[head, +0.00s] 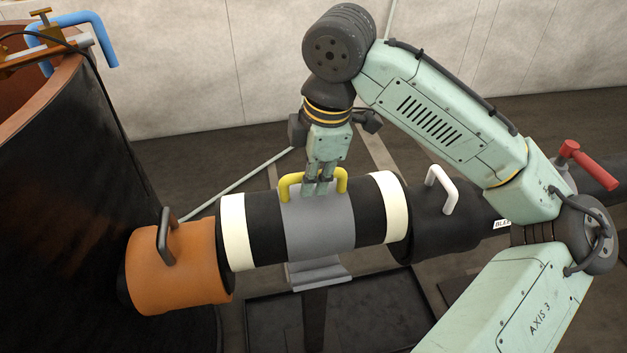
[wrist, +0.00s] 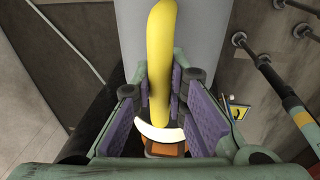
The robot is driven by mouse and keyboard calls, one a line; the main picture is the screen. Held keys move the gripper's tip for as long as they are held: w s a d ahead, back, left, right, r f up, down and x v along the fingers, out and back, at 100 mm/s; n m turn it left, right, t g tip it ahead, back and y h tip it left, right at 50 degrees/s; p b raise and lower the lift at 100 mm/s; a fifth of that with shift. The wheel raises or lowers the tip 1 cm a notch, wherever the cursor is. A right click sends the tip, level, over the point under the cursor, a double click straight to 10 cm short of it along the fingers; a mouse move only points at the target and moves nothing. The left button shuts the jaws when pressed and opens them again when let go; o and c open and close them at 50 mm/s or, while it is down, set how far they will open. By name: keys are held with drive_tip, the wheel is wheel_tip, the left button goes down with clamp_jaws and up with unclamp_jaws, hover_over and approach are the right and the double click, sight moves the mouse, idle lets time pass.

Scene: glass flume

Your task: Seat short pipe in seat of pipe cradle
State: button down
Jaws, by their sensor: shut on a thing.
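The short pipe (head: 374,213) is black with cream bands near its ends and a grey middle. Its yellow handle (head: 286,187) stands on top. My gripper (head: 318,187) is shut on the handle from above; in the wrist view the yellow handle (wrist: 160,45) lies between the purple finger pads (wrist: 160,105). The pipe lies nearly level, tilted slightly up to the right in the picture. The grey pipe cradle (head: 320,274) on a dark post is directly under the grey middle. The pipe hides most of its seat, so I cannot tell whether they touch.
An orange pipe end (head: 178,270) with a dark handle is close at the left, by a large dark curved wall (head: 70,190). A black pipe (head: 440,222) with a white handle is close at the right. A red lever (head: 590,165) stands farther right. A dark tray (head: 380,310) lies below.

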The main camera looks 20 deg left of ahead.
drive_tip(key=shift+f, duration=0.6)
drive_tip(key=shift+f, duration=0.6)
drive_tip(key=c, duration=1.6)
unclamp_jaws()
wheel_tip(320, 180, up, 13)
drive_tip(key=d, duration=0.2)
drive_tip(key=shift+s, duration=0.4)
